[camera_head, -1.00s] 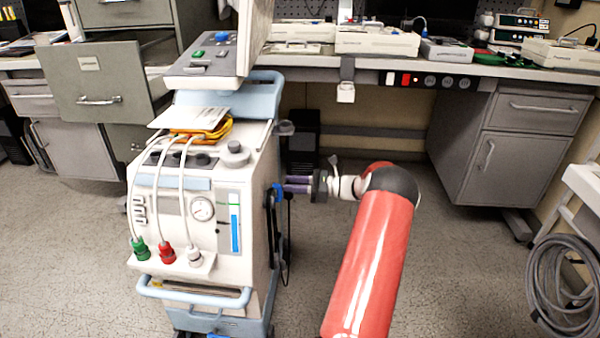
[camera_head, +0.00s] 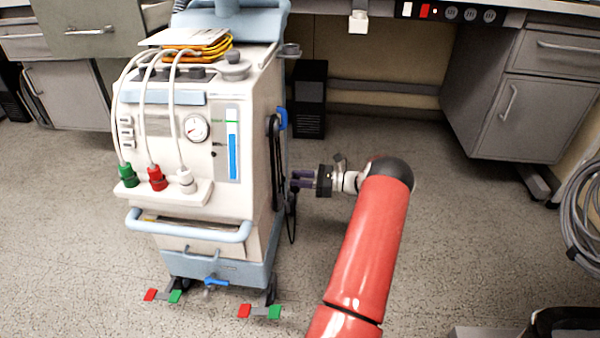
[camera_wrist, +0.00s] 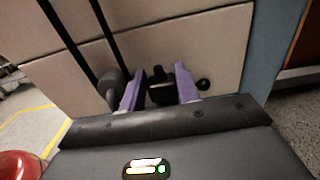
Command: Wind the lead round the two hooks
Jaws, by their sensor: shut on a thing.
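The cart (camera_head: 235,200) stands at centre left, with a blue hook (camera_head: 282,118) high on its right side. The black lead (camera_head: 274,150) hangs from that hook down the side panel, with a loop below my gripper. In the wrist view two dark strands of the lead (camera_wrist: 66,42) run up the panel. My gripper (camera_head: 302,180) is beside this panel, below the blue hook. Its purple fingers (camera_wrist: 160,92) are shut on a black part of the lead (camera_wrist: 160,88). A second hook is not clearly distinguishable; a dark rounded piece (camera_wrist: 112,84) shows left of the fingers.
Red and green pedals or feet (camera_head: 260,311) stick out at the cart's base. Grey drawers (camera_head: 545,110) stand at the right, with a coiled grey hose (camera_head: 585,210) at the edge. A black box (camera_head: 310,100) stands behind the cart. The floor right of the cart is open.

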